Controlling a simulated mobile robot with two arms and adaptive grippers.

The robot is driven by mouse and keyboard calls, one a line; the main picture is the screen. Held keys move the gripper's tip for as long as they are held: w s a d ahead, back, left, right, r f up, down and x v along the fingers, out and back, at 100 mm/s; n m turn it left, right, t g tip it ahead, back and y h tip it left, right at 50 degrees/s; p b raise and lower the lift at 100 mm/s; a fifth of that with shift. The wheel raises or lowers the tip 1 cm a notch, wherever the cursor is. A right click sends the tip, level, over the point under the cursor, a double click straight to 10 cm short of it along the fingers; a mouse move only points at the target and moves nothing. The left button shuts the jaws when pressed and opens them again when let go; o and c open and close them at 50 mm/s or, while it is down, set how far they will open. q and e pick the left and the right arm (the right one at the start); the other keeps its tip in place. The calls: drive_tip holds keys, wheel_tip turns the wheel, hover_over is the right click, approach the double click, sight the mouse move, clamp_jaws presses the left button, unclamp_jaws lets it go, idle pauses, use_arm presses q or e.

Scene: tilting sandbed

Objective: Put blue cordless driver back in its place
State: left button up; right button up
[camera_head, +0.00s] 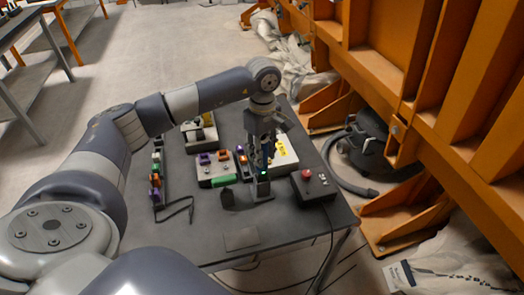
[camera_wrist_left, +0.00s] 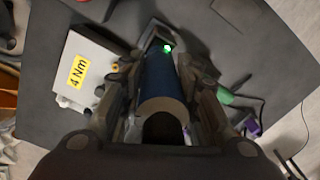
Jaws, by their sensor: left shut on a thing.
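My left gripper (camera_head: 264,158) points down over the dark table. It is shut on the blue cordless driver, which it holds upright. In the left wrist view the dark blue driver (camera_wrist_left: 158,72) lies between the fingers of my left gripper (camera_wrist_left: 163,92), its pale ring end (camera_wrist_left: 163,103) towards the camera. In the head view the gripper mostly hides the driver. A dark stand (camera_head: 262,190) with a small green light is directly below the gripper. I cannot tell whether the driver touches the stand. My right gripper is not in view.
A white box (camera_wrist_left: 82,55) labelled "4 Nm" stands beside the gripper. A black box with a red button (camera_head: 308,177) is to the right. A grey box (camera_head: 207,178) with coloured connectors and a connector rail (camera_head: 156,188) are left. The front of the table (camera_head: 205,238) is mostly free.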

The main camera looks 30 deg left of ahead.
sight(262, 139)
use_arm(q)
drive_tip(key=shift+f+b, duration=1.4)
drive_tip(key=shift+f, duration=0.25)
drive_tip(key=o, duration=1.7)
drive_tip(key=shift+r, duration=0.1)
drive_tip(key=shift+r+p, duration=2.4)
drive_tip(key=shift+r, duration=1.5)
